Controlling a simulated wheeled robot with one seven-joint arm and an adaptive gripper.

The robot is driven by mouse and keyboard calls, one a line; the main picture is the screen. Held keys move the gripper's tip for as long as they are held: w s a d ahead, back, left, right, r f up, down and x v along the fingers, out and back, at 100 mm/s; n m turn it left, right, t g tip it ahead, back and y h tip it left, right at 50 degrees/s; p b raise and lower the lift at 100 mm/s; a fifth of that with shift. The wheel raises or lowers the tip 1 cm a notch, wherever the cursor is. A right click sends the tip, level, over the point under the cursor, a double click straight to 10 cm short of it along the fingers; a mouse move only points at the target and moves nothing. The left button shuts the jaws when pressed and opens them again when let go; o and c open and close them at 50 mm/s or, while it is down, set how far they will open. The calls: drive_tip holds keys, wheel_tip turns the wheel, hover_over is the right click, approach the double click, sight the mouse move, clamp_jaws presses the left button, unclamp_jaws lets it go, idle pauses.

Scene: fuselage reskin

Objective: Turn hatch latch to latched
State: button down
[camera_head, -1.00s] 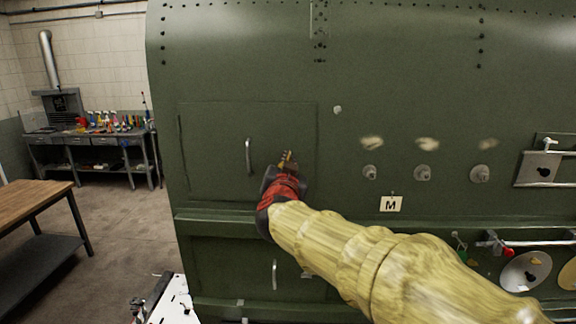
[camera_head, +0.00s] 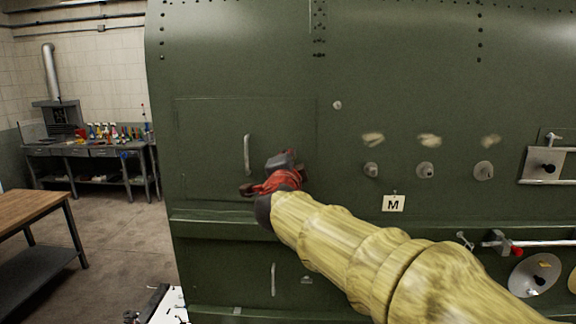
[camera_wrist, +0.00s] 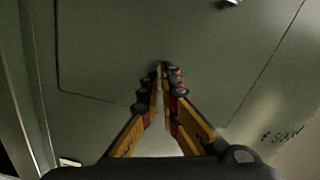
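The green hatch (camera_head: 215,125) is a flat rectangular panel in the fuselage side, flush with the skin around it. A pale vertical handle (camera_head: 247,155) stands on it. My gripper (camera_head: 285,163) is in front of the hatch's lower right part, right of the handle. In the wrist view my gripper's yellow and black fingers (camera_wrist: 162,68) come together at the tips, with nothing clear between them. The panel surface and its seam lines (camera_wrist: 95,95) lie beyond.
Round knobs (camera_head: 425,171) and a label marked M (camera_head: 393,203) are right of my arm. A horizontal ledge (camera_head: 215,218) runs below the hatch. A lower panel has its own handle (camera_head: 273,279). A wooden table (camera_head: 25,208) and a workbench (camera_head: 90,150) stand at left.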

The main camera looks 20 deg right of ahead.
drive_tip(key=shift+f+m+b, duration=0.15)
drive_tip(key=shift+m+b, duration=0.75)
drive_tip(key=shift+m, duration=1)
drive_tip(key=c, duration=2.1)
unclamp_jaws()
drive_tip(key=shift+c, duration=0.2)
drive_tip(key=shift+o, duration=0.4)
drive_tip(key=v, duration=1.2)
